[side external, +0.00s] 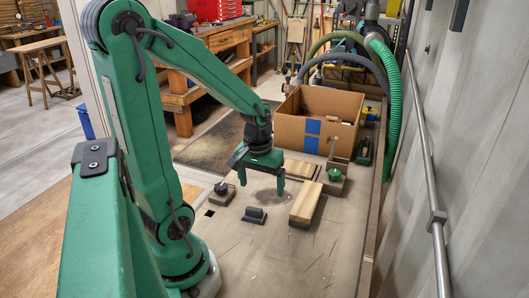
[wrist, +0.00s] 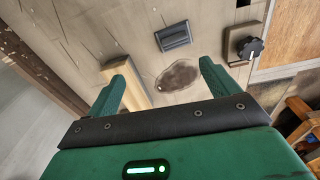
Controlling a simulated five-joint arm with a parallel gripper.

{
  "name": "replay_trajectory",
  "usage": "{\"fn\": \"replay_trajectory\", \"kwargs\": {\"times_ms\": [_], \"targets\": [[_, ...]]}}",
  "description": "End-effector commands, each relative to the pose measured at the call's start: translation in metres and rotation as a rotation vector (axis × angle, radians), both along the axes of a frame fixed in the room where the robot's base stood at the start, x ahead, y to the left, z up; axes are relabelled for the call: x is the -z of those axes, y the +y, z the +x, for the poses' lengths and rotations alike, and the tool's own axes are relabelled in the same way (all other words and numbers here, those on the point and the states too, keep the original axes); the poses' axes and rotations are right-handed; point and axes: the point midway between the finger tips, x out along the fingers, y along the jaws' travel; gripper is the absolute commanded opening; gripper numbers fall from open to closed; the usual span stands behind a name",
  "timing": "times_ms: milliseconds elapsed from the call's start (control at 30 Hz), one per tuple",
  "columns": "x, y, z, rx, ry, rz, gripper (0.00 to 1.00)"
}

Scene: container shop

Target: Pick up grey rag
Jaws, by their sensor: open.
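A flat, oval grey-brown patch lies on the worktop below my gripper (side external: 259,188). It may be the grey rag (side external: 266,196), but I cannot tell it surely from a stain. In the wrist view the same patch (wrist: 180,77) lies between my two green fingers, nearer the right one. My gripper also shows in the wrist view (wrist: 165,65), with its fingers spread apart and nothing between them. It points down and hangs above the worktop. No other cloth is visible.
A dark grey block (side external: 254,215) lies in front of the patch and a pale wooden block (side external: 306,204) to its right. A knobbed fixture (side external: 222,193) stands left. A cardboard box (side external: 290,133) with blue tape stands behind. The front worktop is clear.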

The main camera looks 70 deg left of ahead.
Motion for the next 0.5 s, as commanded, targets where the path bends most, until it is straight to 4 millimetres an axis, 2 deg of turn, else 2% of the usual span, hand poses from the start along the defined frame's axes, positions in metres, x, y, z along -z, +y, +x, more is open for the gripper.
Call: {"fn": "replay_trajectory", "kwargs": {"times_ms": [33, 200, 500], "targets": [[0.009, 0.006, -0.003, -0.039, 0.023, -0.012, 0.87], [0.027, 0.018, -0.010, -0.123, 0.060, -0.034, 0.87], [0.033, 0.022, -0.012, -0.151, 0.073, -0.042, 0.87]]}}
